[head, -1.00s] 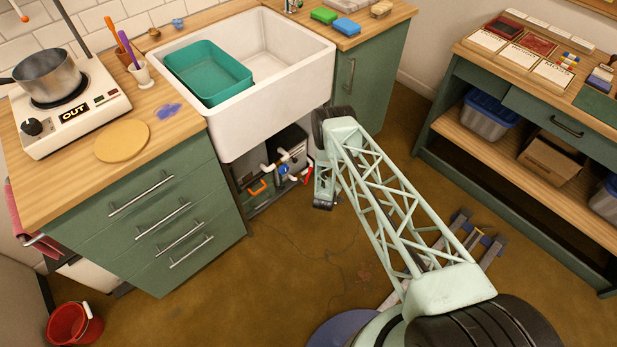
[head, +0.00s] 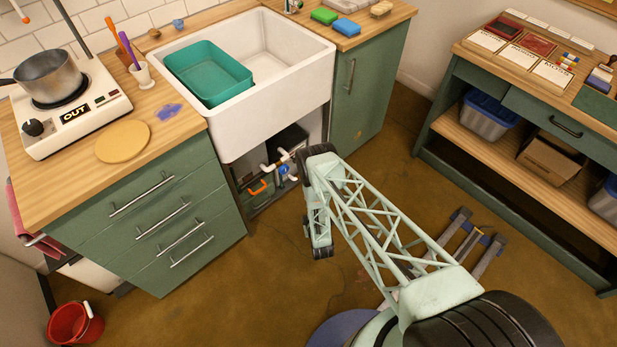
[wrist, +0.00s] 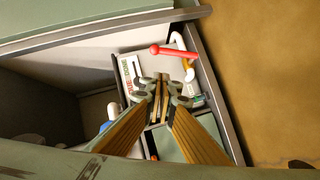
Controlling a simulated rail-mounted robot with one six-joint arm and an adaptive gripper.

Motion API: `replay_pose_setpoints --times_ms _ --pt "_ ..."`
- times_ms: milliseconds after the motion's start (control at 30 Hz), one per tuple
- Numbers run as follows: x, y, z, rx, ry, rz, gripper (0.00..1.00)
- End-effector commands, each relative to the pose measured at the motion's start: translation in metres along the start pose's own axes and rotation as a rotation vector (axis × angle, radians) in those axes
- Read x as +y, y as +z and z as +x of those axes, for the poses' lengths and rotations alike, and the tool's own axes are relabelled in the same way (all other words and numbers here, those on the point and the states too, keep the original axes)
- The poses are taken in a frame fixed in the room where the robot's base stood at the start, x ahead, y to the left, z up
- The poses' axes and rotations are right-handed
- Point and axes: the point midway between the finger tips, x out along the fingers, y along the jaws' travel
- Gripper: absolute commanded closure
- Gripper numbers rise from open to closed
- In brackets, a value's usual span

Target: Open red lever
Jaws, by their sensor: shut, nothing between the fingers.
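The red lever (wrist: 175,51) shows in the wrist view on a bent white pipe, lying roughly crosswise. In the head view it is hidden behind my arm. My gripper (wrist: 160,92) is shut and empty in the wrist view. Its fingertips are below and slightly left of the red lever in the picture, with a visible gap between them. The gripper's tip cannot be made out in the head view.
Under the sink (head: 235,142) are an orange lever (head: 258,187), a blue lever (head: 283,169) and white pipes. The cabinet frame (wrist: 222,95) edges the opening in the wrist view. Green drawers (head: 165,215) stand left. The floor (head: 250,290) in front is mostly clear.

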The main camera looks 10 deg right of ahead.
Motion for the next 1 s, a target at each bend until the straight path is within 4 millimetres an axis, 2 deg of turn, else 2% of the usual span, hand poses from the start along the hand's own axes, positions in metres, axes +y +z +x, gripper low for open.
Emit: replay_pose_setpoints --times_ms 567,767,1000 --pt "0.0 -0.003 0.001 0.01 0.006 -0.002 1.0" --pt "0.0 -0.003 0.012 0.01 0.007 -0.002 1.0" --pt "0.0 -0.003 0.039 0.01 0.007 -0.001 1.0"
